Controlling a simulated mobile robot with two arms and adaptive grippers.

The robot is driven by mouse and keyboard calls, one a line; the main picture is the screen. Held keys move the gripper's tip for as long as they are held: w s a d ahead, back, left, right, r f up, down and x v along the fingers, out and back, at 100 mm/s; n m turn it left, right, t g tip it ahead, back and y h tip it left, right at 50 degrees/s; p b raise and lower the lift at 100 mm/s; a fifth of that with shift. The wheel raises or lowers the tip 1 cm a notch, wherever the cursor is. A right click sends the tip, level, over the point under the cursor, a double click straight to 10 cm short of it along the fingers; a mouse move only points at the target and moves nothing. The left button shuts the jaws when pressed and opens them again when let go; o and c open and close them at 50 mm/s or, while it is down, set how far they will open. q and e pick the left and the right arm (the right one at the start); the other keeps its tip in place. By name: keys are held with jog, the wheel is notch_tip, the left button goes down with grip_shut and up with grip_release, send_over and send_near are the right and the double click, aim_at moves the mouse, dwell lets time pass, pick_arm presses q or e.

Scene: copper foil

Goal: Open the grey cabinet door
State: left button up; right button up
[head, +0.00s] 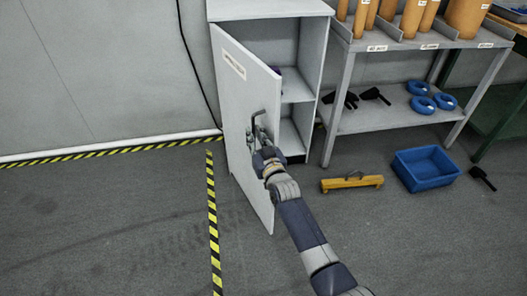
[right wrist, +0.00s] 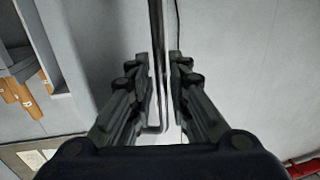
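The grey cabinet (head: 267,12) stands against the wall in the head view. Its door (head: 240,140) is swung partly open toward me, and the shelves inside show at its right. The door's metal bar handle (head: 254,122) also shows in the right wrist view (right wrist: 157,40), upright with a bent lower end. My right gripper (head: 262,138) is at the handle. My left gripper is in neither view.
A metal shelf (head: 370,122) with brown cylinders and blue rings stands right of the cabinet. A blue bin (head: 425,168) and a yellow bar-shaped object (head: 351,182) lie on the floor to the right. Floor left of the door is clear, marked with striped tape (head: 212,220).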

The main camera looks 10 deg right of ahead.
jog(key=s+d, duration=0.2)
jog(key=s, duration=0.8)
jog(key=shift+s, duration=0.35)
